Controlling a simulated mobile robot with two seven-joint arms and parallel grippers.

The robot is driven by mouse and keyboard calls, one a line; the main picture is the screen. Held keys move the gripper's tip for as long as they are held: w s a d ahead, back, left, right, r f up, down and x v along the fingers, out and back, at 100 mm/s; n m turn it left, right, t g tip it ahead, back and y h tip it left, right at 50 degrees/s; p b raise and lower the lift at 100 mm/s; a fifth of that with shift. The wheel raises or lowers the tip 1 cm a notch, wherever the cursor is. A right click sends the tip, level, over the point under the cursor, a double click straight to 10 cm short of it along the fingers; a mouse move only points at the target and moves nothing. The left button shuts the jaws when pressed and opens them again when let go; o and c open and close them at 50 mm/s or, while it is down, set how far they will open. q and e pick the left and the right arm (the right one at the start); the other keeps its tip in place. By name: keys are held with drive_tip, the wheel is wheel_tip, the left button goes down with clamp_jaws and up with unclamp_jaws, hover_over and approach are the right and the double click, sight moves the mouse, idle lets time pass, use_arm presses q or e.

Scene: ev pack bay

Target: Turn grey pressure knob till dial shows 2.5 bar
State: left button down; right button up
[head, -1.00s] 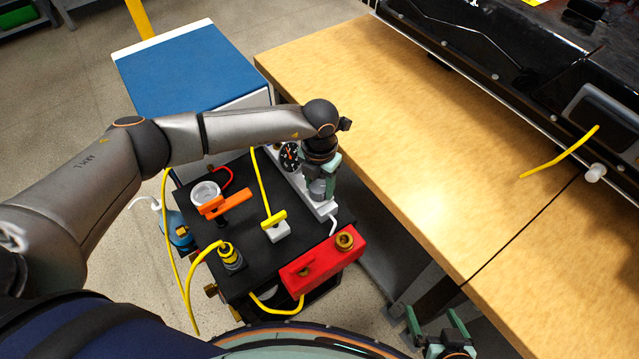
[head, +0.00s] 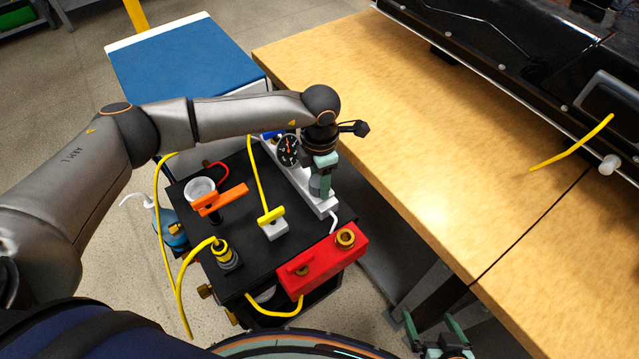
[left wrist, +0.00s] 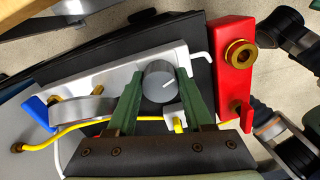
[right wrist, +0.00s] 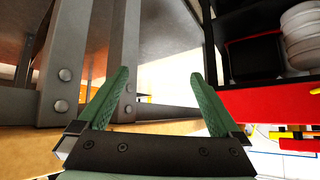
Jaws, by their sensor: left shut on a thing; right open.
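The grey pressure knob (left wrist: 160,82) is a short cylinder with a white pointer line, on a white block (left wrist: 186,55). My left gripper (left wrist: 158,76) is shut on it, one green finger on each side. In the head view the left gripper (head: 322,172) points down and partly hides the knob. The dial (head: 289,150) is a round black gauge with pale marks and a reddish needle, standing on the same block. Its reading is too small to tell. My right gripper (head: 434,326) is open and empty, low beside the workbench; its fingers also show in the right wrist view (right wrist: 160,85).
A wooden workbench (head: 420,150) with a black pack stands to the right. A blue-topped cabinet (head: 185,65) is behind the cart.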

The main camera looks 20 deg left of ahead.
use_arm(q)
drive_tip(key=m+b, duration=0.2)
drive_tip(key=m, duration=0.1)
drive_tip(key=shift+f, duration=0.15)
drive_tip(key=m+b, duration=0.2)
drive_tip(key=m, duration=0.1)
drive_tip(key=shift+m+b, duration=0.5)
drive_tip(key=shift+m, duration=0.2)
drive_tip(key=shift+d+m+b, duration=0.1)
drive_tip(key=shift+m+b, duration=0.2)
drive_tip(key=shift+m, duration=0.3)
use_arm(e)
drive_tip(key=shift+n+y, duration=0.3)
drive_tip(key=w+a+f, duration=0.2)
drive_tip(key=a, duration=0.1)
drive_tip(key=shift+f, duration=0.4)
use_arm(q)
drive_tip(key=shift+s, duration=0.1)
use_arm(e)
drive_tip(key=shift+d, duration=0.1)
use_arm(q)
drive_tip(key=shift+r, duration=0.2)
use_arm(e)
drive_tip(key=shift+s+d+f, duration=0.1)
drive_tip(key=shift+s+f, duration=0.05)
drive_tip(key=shift+s, duration=0.15)
